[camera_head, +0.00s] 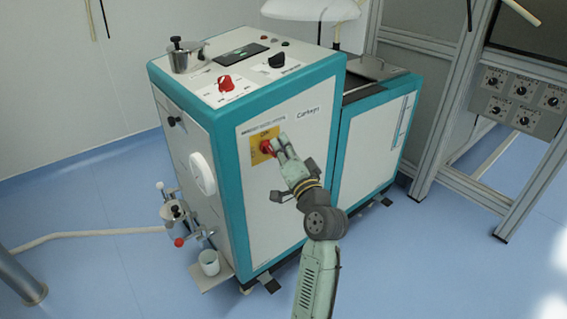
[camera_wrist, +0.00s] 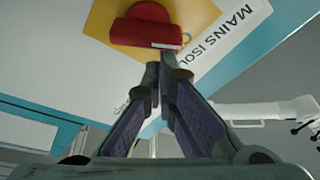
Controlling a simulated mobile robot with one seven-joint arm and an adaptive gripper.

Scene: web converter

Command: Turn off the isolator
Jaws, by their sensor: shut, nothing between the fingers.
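The isolator is a red rotary handle (camera_head: 266,147) on a yellow plate (camera_head: 257,157), on the front panel of the white and teal machine (camera_head: 270,210). In the wrist view the red handle (camera_wrist: 146,27) is at the top, beside a label (camera_wrist: 225,50) reading "MAINS ISOL". My gripper (camera_head: 281,143) is at the handle's right side in the head view. In the wrist view its fingertips (camera_wrist: 165,62) are together, with nothing between them, right at the handle's lower edge. I cannot tell whether they touch it.
A red knob (camera_head: 225,83) and a black knob (camera_head: 277,61) sit on the machine's top. A metal frame with a panel of several dials (camera_head: 520,97) stands at right. A hose (camera_head: 90,233) lies on the floor at left.

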